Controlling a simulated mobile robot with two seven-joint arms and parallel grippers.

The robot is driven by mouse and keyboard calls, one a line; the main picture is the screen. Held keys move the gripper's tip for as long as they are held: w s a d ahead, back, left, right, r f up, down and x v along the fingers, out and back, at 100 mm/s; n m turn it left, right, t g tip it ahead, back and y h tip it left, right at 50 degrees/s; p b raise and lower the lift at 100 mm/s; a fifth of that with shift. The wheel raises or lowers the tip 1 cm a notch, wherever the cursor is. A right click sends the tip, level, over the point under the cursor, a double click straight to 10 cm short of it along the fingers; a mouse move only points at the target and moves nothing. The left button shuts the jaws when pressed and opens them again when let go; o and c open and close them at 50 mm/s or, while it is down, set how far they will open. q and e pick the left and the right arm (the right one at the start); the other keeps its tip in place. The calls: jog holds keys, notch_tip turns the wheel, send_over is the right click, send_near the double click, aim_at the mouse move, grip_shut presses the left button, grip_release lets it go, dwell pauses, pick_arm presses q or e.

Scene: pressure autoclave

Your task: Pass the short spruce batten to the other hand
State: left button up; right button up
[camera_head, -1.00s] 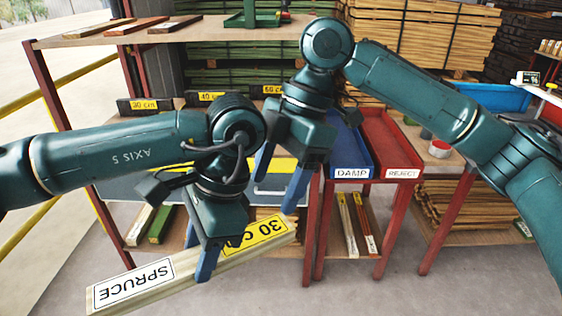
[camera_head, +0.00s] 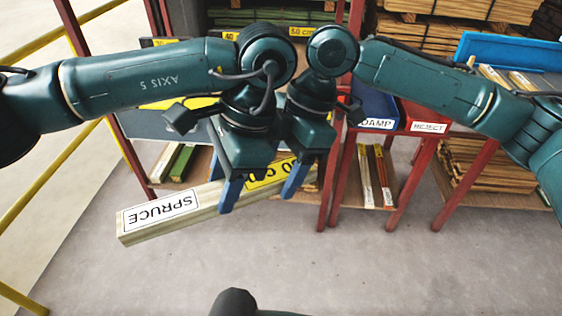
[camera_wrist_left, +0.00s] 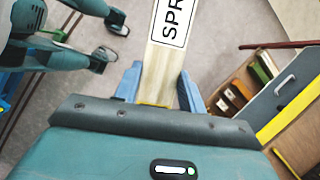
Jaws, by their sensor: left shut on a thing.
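The short spruce batten (camera_head: 165,228) is a pale bar with a white SPRUCE label and a yellow label, held in the air and slanting up to the right. My left gripper (camera_head: 229,194) is shut on it near its middle, between the two labels. The batten also shows in the left wrist view (camera_wrist_left: 160,75), between the blue fingers. My right gripper (camera_head: 292,182) is at the yellow-label end, with one blue finger in front of the batten. Its other finger is hidden, so I cannot tell whether it grips.
Behind the grippers stands a red-legged rack with length-labelled bays. A blue DAMP tray (camera_head: 376,108) and a red REJECT tray (camera_head: 424,122) stand to the right. Stacked timber (camera_head: 460,170) lies on the lower right shelf. The floor in front is clear. A yellow rail (camera_head: 75,40) runs at left.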

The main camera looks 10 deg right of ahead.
pick_arm(q)
jog(key=shift+d, duration=0.1)
pick_arm(e)
jog(key=c, duration=0.9)
pick_arm(q)
jog(key=o, duration=0.8)
jog(key=shift+s, duration=0.1)
pick_arm(e)
jog(key=shift+w, duration=0.1)
jog(key=shift+c, duration=0.5)
pick_arm(q)
jog(key=o, duration=0.4)
